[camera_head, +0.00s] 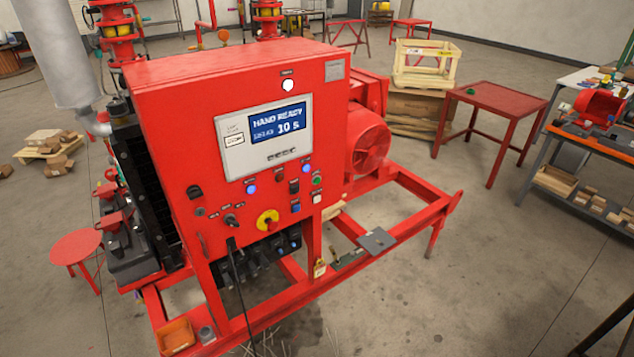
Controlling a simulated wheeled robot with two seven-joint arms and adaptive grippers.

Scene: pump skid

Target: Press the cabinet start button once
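The red control cabinet (215,110) stands on a red skid frame in the middle of the head view. Its front panel faces me, with a blue display (278,123) reading "HAND READY" and "10 s". A small green button (316,180) sits near the panel's right edge. Blue lamps or buttons sit around it, one above (306,169) and one to the lower left (295,208). Another blue one (251,189) is farther left. The small labels are too small to read, so I cannot confirm which button is start. Neither of my grippers is in view.
A white lamp (288,86) is near the top. Skid rails (400,245) extend right. A red table (495,98) stands behind; the floor at lower right is mostly clear.

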